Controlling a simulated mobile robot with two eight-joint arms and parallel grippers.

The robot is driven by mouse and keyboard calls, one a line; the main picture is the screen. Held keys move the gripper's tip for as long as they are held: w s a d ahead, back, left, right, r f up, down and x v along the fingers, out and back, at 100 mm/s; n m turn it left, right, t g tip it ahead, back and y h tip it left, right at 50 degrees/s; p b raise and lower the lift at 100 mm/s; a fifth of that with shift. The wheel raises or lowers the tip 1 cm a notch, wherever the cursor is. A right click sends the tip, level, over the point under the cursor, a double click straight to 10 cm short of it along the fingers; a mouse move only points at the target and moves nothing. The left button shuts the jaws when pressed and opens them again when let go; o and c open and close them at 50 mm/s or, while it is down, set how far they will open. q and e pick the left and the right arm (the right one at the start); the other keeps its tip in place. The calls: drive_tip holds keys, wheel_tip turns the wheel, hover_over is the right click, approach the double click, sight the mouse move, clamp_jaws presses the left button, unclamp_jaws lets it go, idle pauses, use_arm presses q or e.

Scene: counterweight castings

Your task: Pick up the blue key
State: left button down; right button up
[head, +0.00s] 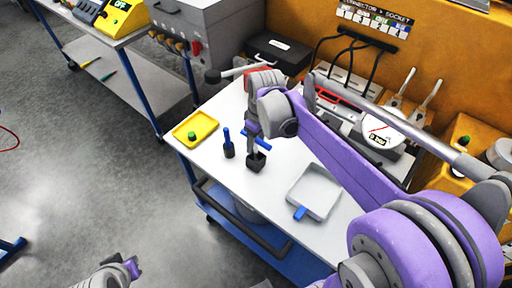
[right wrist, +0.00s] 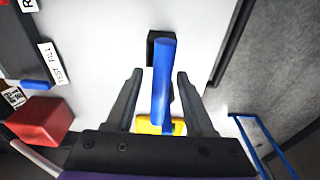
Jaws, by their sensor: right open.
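A blue key (head: 264,147) with a crossbar handle stands at a black block (head: 257,162) on the white table. My right gripper (head: 257,146) points down over it, open, and hides part of it. In the right wrist view the blue key (right wrist: 161,80) lies lengthwise between the two spread fingers, with a gap on each side. The black block (right wrist: 153,46) shows just past it. A second blue upright piece (head: 227,136) in a black base stands just left. My left gripper (head: 128,270) is at the bottom left, away from the table; its jaws are unclear.
A yellow tray (head: 209,124) with a green piece lies at the table's left end. A grey tray (head: 333,207) with a blue tab lies to the right. A black case (head: 272,52) and cabled equipment stand behind.

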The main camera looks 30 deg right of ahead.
clamp_jaws()
idle(1.4)
